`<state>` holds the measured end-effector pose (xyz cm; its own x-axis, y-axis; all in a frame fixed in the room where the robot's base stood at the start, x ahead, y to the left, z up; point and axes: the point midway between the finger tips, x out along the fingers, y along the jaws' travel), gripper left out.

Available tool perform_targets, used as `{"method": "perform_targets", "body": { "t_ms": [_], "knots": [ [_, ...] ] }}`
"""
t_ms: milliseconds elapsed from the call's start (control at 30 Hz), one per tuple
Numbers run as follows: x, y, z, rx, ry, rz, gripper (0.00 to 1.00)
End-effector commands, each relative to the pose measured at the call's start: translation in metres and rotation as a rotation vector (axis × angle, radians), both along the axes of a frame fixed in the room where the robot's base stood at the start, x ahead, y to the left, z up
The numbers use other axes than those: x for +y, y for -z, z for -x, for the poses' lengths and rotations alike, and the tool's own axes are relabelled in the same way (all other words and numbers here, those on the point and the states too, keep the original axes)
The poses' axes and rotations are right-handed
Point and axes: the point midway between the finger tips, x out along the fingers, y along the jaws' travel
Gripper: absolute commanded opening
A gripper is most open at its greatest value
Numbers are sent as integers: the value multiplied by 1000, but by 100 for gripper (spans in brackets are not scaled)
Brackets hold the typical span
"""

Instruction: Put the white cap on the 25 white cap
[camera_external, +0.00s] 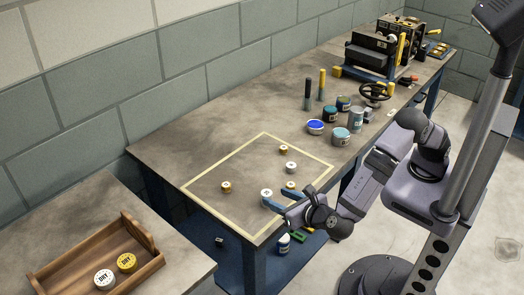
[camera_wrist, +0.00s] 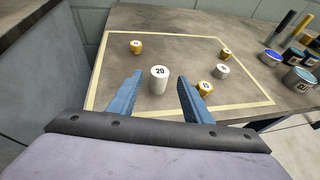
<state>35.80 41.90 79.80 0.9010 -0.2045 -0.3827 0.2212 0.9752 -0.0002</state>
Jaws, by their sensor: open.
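A white cap (camera_wrist: 159,83) with a dark number that looks like 20 stands upright inside the taped square; it also shows in the external view (camera_external: 266,193). My gripper (camera_wrist: 160,77) is open, its two blue fingers on either side of this cap with visible gaps. In the external view my gripper (camera_external: 270,198) reaches in low from the right. A second white cap (camera_wrist: 222,71) stands farther back to the right, also in the external view (camera_external: 291,167); its number is too small to read. No cap clearly shows 25.
Yellow caps stand in the square at the left (camera_wrist: 137,47), back right (camera_wrist: 225,53) and close beside my right finger (camera_wrist: 205,87). Paint tins (camera_external: 341,136) stand beyond the tape. A wooden tray (camera_external: 70,270) with two lids marked DRY sits on another table.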

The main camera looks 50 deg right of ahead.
Motion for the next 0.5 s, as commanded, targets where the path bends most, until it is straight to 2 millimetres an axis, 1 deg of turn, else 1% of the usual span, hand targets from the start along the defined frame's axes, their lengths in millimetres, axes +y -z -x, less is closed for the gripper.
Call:
{"method": "perform_targets", "body": {
  "t_ms": [33, 200, 300, 500],
  "knots": [
    [4, -4, 10, -1, -4, -3, 45],
    [9, -15, 36, 0, -5, -2, 45],
    [12, -21, 49, 0, -3, -1, 45],
    [15, -27, 64, 0, -1, 0, 45]
  ]
}}
